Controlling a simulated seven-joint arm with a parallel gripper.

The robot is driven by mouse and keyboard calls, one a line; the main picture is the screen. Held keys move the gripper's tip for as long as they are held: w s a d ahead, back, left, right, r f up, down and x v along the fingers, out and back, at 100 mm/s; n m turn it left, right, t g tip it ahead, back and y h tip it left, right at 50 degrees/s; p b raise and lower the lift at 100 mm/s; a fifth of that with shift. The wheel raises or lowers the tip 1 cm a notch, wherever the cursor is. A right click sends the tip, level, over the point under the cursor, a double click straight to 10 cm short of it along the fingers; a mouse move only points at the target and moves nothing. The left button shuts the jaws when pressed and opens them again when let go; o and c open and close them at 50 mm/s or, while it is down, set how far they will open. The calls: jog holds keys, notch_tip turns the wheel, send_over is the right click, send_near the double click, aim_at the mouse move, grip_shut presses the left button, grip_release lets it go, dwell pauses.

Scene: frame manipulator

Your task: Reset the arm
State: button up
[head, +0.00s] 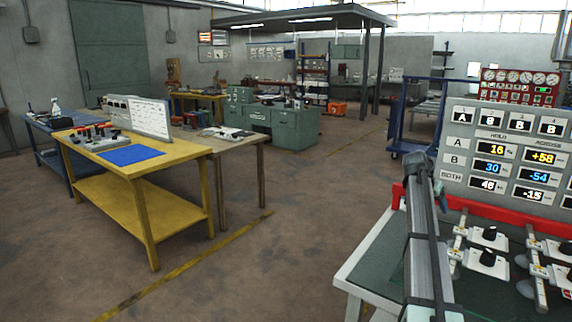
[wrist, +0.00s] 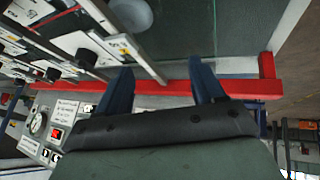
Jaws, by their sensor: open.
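My gripper (wrist: 162,76) shows in the wrist view as two dark blue fingers, set wide apart, with nothing between them. The fingertips appear over or near a red bar (wrist: 240,88) that runs across the picture; I cannot tell how far above it they are. My grey arm (head: 425,245) with dark bands stands at the right of the head view, in front of a bench (head: 380,255) with a dark green top. I cannot make out the gripper's fingers in the head view.
A grey display panel (head: 480,192) with lit numbers stands behind my arm. White devices with black knobs (head: 487,258) and metal rails are on the bench to the right. A yellow table (head: 187,155) with a blue mat (head: 130,155) stands at left. The floor between is clear.

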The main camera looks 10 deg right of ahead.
jog(key=w+a+f+t+y, duration=0.1)
jog(key=w+a+f+t, duration=0.1)
jog(key=w+a+f, duration=0.5)
jog(key=w+a+f+t, duration=0.1)
jog(key=w+a+f, duration=0.2)
jog(key=a+f, duration=0.5)
jog(key=w+a+f+t+y, duration=0.15)
jog(key=w+a+f, duration=0.3)
jog(key=a, duration=0.55)
jog(key=s+a+f+y, duration=0.2)
jog(key=s+a+f, duration=0.2)
jog(key=a+f, duration=0.55)
jog(key=s+a+f+y, duration=0.25)
jog(key=a+f, duration=0.35)
jog(key=f, duration=0.6)
jog(key=s+a+f+n+g, duration=0.1)
jog(key=s+a+f+n, duration=0.15)
jog(key=s+f, duration=0.85)
jog(key=s+a+f+n+g, duration=0.15)
jog(key=s+a+f, duration=0.25)
jog(key=s+f, duration=0.7)
jog(key=s+n+g, duration=0.6)
jog(key=s+g, duration=0.3)
jog(key=s, duration=3.1)
jog(key=shift+d+n+g, duration=0.4)
jog(key=shift+d, duration=0.05)
